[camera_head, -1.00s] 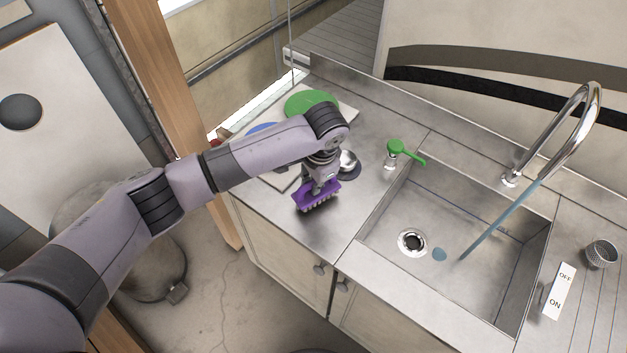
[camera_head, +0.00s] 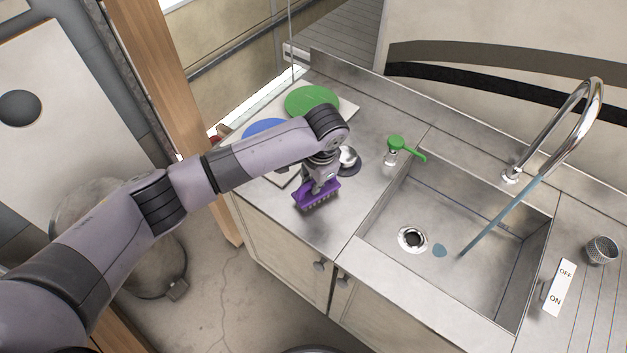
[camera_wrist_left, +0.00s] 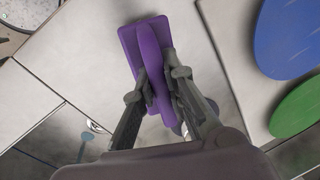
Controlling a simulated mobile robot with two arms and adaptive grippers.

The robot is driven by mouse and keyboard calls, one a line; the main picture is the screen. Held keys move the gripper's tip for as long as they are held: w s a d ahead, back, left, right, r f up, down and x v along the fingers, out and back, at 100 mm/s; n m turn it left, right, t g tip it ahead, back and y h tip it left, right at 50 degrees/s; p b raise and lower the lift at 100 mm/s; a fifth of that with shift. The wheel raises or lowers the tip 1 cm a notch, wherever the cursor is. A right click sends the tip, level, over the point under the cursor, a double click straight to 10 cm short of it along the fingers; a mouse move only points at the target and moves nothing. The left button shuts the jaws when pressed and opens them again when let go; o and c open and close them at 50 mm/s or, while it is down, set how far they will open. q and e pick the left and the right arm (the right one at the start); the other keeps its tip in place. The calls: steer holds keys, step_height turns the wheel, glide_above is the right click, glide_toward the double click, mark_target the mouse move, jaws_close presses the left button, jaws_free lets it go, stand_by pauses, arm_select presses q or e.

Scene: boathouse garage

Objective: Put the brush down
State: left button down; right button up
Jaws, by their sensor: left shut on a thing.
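The purple brush (camera_head: 317,196) is at the steel counter left of the sink, bristles facing down. My left gripper (camera_head: 322,182) is shut on it from above. In the left wrist view the brush (camera_wrist_left: 146,42) shows its flat purple back and raised handle, with the fingers of my left gripper (camera_wrist_left: 158,92) on either side of the handle. The bristles are at or just above the counter (camera_head: 330,228); I cannot tell whether they touch it. My right gripper is not in view.
The sink (camera_head: 385,262) lies to the right, with water running from the tap (camera_head: 590,105). A green-topped dispenser (camera_head: 396,145) stands behind. Green (camera_head: 312,99) and blue (camera_head: 262,128) discs lie on a light board. A metal cup (camera_head: 601,250) and an off/on plate (camera_head: 560,287) are far right.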

arm_select(q)
steer(key=c, duration=1.6)
jaws_free()
steer(key=shift+o, duration=0.2)
steer(key=shift+c, duration=0.4)
steer(key=c, duration=0.3)
steer(key=shift+r, duration=0.1)
steer(key=shift+s+d+r+p, duration=0.1)
steer(key=shift+s+r+p, duration=0.05)
steer(key=shift+r+p, duration=0.85)
steer(key=shift+s+d+r+p, duration=0.1)
steer(key=shift+r+p, duration=0.75)
steer(key=shift+p, duration=0.4)
steer(key=shift+s+d+r+p, duration=0.1)
steer(key=shift+s+r+p, duration=0.05)
steer(key=shift+r+p, duration=0.85)
steer(key=shift+s+d+r+p, duration=0.1)
steer(key=shift+s+d+r, duration=0.1)
steer(key=shift+r, duration=1.3)
steer(key=shift+s+d+r+p, duration=0.1)
steer(key=shift+s+r, duration=0.15)
steer(key=shift+r, duration=1.2)
steer(key=shift+s+d+r+p, duration=0.1)
steer(key=shift+s+d+r, duration=0.1)
steer(key=shift+r, duration=1.3)
